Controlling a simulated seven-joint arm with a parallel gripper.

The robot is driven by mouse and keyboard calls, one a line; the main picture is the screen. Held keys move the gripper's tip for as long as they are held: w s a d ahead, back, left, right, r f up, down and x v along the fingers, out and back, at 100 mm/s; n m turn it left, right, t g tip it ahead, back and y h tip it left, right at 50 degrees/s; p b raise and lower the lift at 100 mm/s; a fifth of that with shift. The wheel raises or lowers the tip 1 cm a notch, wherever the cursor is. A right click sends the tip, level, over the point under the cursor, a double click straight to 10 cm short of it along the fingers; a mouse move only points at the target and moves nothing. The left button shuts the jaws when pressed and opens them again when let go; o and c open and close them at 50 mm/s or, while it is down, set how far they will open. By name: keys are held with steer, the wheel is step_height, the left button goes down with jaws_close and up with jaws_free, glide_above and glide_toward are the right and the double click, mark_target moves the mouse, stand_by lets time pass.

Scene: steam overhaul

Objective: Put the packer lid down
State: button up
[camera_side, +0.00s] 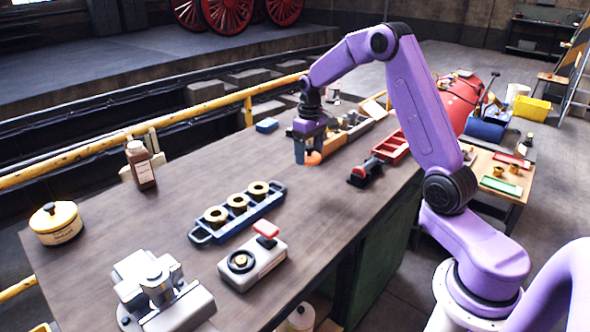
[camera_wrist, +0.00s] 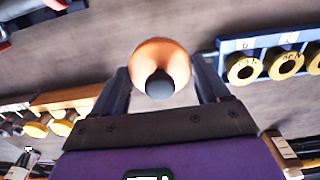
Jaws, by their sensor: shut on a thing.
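The packer lid looks to be the round orange piece with a dark knob in the wrist view (camera_wrist: 160,52). In the side view only a small orange part of the lid (camera_side: 313,158) shows beside the fingers. My gripper (camera_side: 306,152) points down over the far part of the bench. In the wrist view the two dark fingers of my gripper (camera_wrist: 163,84) stand on either side of the lid, shut on it. The lid is low over the bench top; I cannot tell whether it touches. The fingers hide part of it in the side view.
A wooden tray (camera_side: 340,141) stands close behind my gripper. A blue block (camera_side: 267,125) lies left, a red-and-black tool (camera_side: 366,172) right. A blue rack with brass rings (camera_side: 208,233) and a brown bottle (camera_side: 141,166) are nearer. Bare bench lies between.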

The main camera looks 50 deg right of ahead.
glide_above(296, 178)
steer(key=f, duration=0.5)
steer(key=shift+s+f, duration=0.35)
steer(key=shift+w+d+f, duration=0.1)
steer(key=shift+w+f, duration=0.4)
steer(key=shift+f, duration=1.6)
steer(key=shift+f, duration=0.15)
steer(key=o, duration=1)
steer(key=shift+o, duration=0.2)
